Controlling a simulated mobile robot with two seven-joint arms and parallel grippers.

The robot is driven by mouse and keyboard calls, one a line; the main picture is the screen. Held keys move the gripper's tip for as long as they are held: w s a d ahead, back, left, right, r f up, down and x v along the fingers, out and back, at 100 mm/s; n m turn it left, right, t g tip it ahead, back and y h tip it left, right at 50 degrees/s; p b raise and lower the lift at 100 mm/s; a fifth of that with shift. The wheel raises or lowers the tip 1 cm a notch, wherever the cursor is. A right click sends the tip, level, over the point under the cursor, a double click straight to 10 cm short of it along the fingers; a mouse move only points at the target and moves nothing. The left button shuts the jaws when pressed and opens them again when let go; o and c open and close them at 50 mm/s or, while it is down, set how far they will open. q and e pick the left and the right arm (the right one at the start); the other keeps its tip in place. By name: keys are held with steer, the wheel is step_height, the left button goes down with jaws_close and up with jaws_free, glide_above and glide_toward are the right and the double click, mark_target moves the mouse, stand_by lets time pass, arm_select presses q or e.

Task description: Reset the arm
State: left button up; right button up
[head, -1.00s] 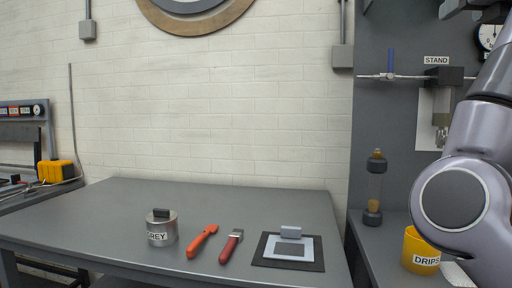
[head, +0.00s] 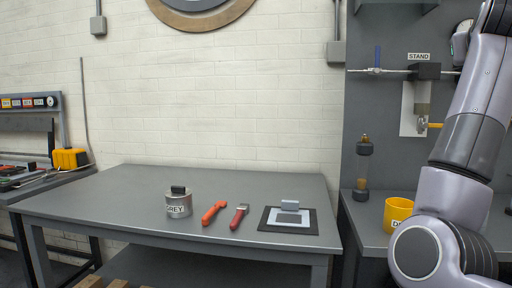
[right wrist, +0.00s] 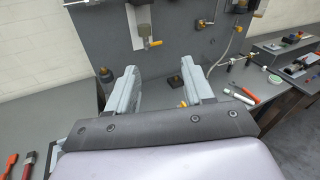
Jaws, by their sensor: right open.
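My right arm shows at the right of the head view, its links in front of the grey side bench; its gripper is outside that view. In the right wrist view my right gripper (right wrist: 160,88) is open, its two pale fingers apart with nothing between them. It points toward the grey panel with the stand. My left gripper is in neither view.
The grey table (head: 130,207) holds a GREY-labelled tin (head: 178,204), an orange-handled tool (head: 213,213), a red-handled scraper (head: 239,216) and a dark mat (head: 270,224) with a pale block. A yellow cup (head: 397,212) and a damper cylinder (head: 362,168) stand on the side bench.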

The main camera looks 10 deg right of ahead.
step_height(320, 180, down, 13)
steer(key=d+n+g+h, duration=0.2)
steer(key=g+h, duration=0.3)
steer(key=h, duration=0.5)
steer(key=s+a+f+m+t+y, duration=0.1)
steer(key=a+f+m+t+y, duration=0.3)
steer(key=a+f+m+y, duration=0.6)
steer(key=a+f+m+t+y, duration=0.4)
steer(key=a+f+m+y, duration=0.15)
steer(key=f+m, duration=0.85)
steer(key=s+a+f+m+t+y, duration=0.1)
steer(key=a+f+m+t+y, duration=0.4)
steer(key=a+f+m+y, duration=0.5)
steer(key=s+a+f+n+g+h, duration=0.15)
steer(key=s+f+g, duration=0.35)
steer(key=s+f, duration=0.6)
steer(key=s+a+f+n+g, duration=0.3)
steer(key=s+f+g, duration=0.35)
steer(key=f, duration=0.65)
steer(key=s+d+r+p, duration=0.1)
steer(key=s+r+p, duration=0.3)
steer(key=r+p, duration=0.8)
steer(key=p, duration=0.4)
steer(key=shift+s+t, duration=0.15)
steer(key=shift+t, duration=0.2)
